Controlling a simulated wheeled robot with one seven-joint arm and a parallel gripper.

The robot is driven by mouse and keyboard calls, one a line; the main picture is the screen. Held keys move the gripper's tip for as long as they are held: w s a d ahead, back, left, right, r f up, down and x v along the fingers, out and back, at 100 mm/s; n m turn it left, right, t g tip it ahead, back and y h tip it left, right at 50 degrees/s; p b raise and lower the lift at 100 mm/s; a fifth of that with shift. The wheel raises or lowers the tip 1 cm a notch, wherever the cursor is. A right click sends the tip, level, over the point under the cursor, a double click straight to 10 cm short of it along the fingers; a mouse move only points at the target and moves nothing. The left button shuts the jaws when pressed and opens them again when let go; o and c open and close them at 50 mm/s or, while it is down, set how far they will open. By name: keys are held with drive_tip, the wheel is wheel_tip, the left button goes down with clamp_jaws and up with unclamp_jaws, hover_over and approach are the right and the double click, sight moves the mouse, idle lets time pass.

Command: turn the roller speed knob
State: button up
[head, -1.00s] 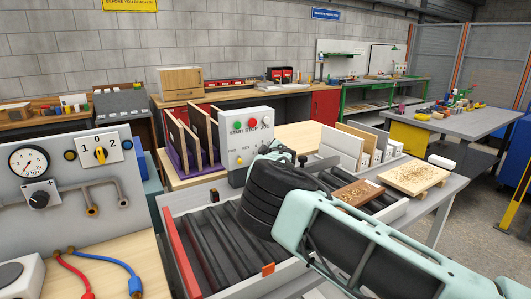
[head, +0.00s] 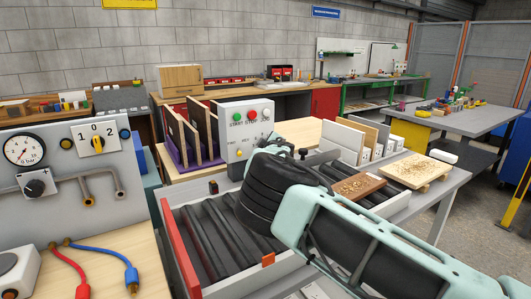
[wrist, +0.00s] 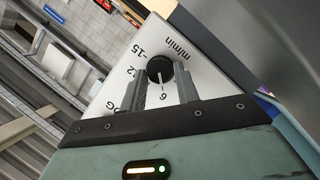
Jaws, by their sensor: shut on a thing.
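The roller speed knob (wrist: 160,70) is a round black dial on a white panel face (wrist: 172,48) marked m/min, with printed numbers around it. Its pale pointer mark appears to point toward the 6 in the wrist view. My gripper (wrist: 163,86) has its two grey fingers on either side of the knob, shut on it. In the head view the white control box (head: 232,142) with START, STOP and JOG buttons stands behind the roller conveyor. My arm hides the knob and fingertips there.
The roller conveyor (head: 205,240) with a red side rail lies below my arm. A gauge panel (head: 70,190) with a yellow selector stands at the left. Upright boards (head: 178,135) in a purple rack are beside the box. Wood boards (head: 418,170) lie at the right.

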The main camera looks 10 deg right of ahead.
idle(0.3)
drive_tip(key=o, duration=1)
drive_tip(key=shift+c, duration=0.2)
drive_tip(key=shift+s, duration=0.1)
drive_tip(key=b+v, duration=0.3)
drive_tip(key=v, duration=1.4)
drive_tip(key=shift+s+a, duration=0.1)
